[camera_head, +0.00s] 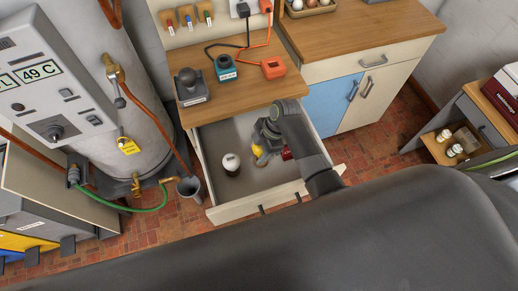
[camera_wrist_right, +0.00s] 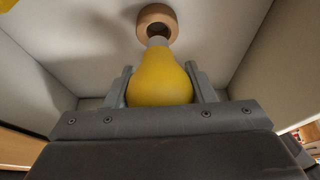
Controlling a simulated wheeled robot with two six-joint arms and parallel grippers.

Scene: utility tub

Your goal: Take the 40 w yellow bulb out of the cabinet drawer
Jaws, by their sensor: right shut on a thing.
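The yellow bulb (camera_wrist_right: 160,78) is between the two fingers of my right gripper (camera_wrist_right: 162,85) in the right wrist view, its narrow neck pointing away from the gripper. The fingers are shut on its wide part. In the head view the yellow bulb (camera_head: 257,151) shows as a small patch beside my right gripper (camera_head: 265,135), inside the open cabinet drawer (camera_head: 249,204). A round wooden ring (camera_wrist_right: 157,23) is at the bulb's neck end; I cannot tell whether they touch. My left gripper is not in view.
The wooden worktop (camera_head: 232,97) above holds a dark device (camera_head: 190,86), a teal box (camera_head: 225,68) and an orange box (camera_head: 273,68).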

